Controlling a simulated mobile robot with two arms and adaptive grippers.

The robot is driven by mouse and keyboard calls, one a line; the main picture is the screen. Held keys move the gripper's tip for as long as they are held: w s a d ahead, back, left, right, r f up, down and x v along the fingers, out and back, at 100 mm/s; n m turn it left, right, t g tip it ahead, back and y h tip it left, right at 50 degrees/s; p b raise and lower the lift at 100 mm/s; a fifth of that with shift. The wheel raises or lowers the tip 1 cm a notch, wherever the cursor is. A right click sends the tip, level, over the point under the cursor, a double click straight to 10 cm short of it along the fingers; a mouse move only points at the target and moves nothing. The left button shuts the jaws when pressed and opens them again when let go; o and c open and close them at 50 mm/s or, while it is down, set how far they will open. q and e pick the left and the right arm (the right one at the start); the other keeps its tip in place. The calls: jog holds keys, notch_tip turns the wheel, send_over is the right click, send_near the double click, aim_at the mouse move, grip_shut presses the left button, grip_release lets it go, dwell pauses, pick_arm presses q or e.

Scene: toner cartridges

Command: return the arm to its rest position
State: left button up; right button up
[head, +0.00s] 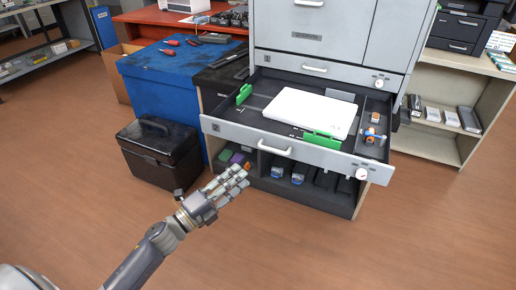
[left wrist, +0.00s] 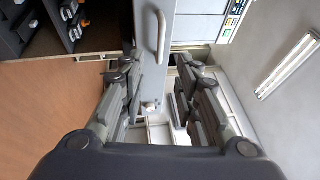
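My left arm (head: 150,255) reaches in from the lower left in the head view. Its gripper (head: 234,179) is in front of the cabinet's lower compartment, below the pulled-out drawer (head: 228,128). In the left wrist view the gripper's two fingers (left wrist: 158,82) stand apart with nothing held between them. The drawer's handle (left wrist: 160,36) shows beyond the fingers in that view. Whether a finger touches the drawer or cabinet cannot be told. My right gripper is not in view.
The drawer holds a white paper stack (head: 310,112) and green guides (head: 323,141). Several toner cartridges (head: 299,173) lie in the compartment below. The floor (head: 300,245) in front is clear.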

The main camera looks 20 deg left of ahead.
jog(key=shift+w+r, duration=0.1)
